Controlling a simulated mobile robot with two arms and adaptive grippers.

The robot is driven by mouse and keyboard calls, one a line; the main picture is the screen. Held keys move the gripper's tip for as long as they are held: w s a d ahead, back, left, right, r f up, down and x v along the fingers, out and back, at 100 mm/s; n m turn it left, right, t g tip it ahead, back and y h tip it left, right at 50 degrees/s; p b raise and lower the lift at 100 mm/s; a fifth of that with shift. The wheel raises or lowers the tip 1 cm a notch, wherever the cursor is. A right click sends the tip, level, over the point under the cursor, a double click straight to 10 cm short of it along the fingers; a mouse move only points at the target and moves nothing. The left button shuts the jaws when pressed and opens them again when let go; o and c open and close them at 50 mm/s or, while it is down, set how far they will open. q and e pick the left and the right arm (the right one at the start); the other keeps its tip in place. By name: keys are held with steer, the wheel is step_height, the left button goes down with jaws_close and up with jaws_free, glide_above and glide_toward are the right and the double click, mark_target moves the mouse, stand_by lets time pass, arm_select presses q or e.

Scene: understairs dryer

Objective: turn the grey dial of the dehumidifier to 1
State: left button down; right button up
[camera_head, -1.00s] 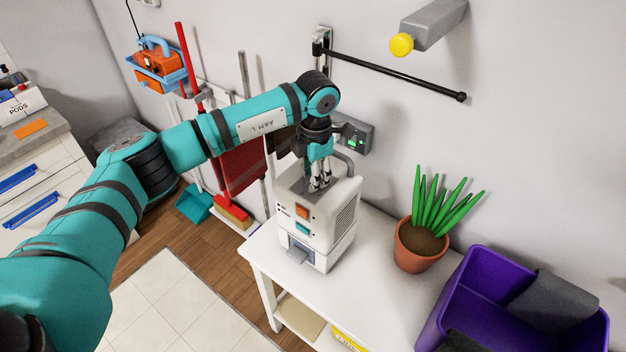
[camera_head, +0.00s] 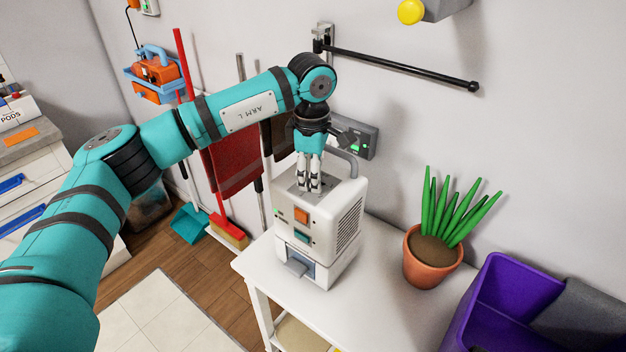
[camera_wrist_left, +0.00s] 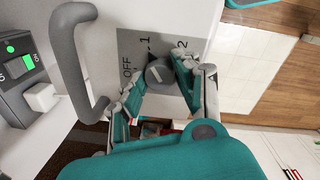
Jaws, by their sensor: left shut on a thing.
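The white dehumidifier (camera_head: 330,235) stands upright on a white table. Its grey dial (camera_wrist_left: 159,76) is on the top, on a grey plate marked OFF, 1 and 2 (camera_wrist_left: 125,42). My left gripper (camera_head: 309,186) points down at the top of the dehumidifier. In the left wrist view its fingers (camera_wrist_left: 160,82) are on either side of the dial and shut on it. The dial's pale mark and a dark pointer appear to face roughly towards the 1; the exact setting is hard to tell. In the head view the fingers hide the dial. My right gripper is not seen.
A grey carrying handle (camera_wrist_left: 72,60) rises beside the dial. A wall socket (camera_head: 358,140) is behind the dehumidifier. A potted plant (camera_head: 430,262) and a purple bin (camera_head: 505,285) are to the right. The table (camera_head: 375,300) is clear in front of the plant.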

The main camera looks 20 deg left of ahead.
arm_select(q)
steer(key=shift+m, duration=0.4)
steer(key=c, duration=0.9)
jaws_free()
steer(key=shift+c, duration=0.2)
steer(key=shift+r, duration=0.1)
step_height(320, 180, up, 12)
steer(key=shift+s, duration=0.3)
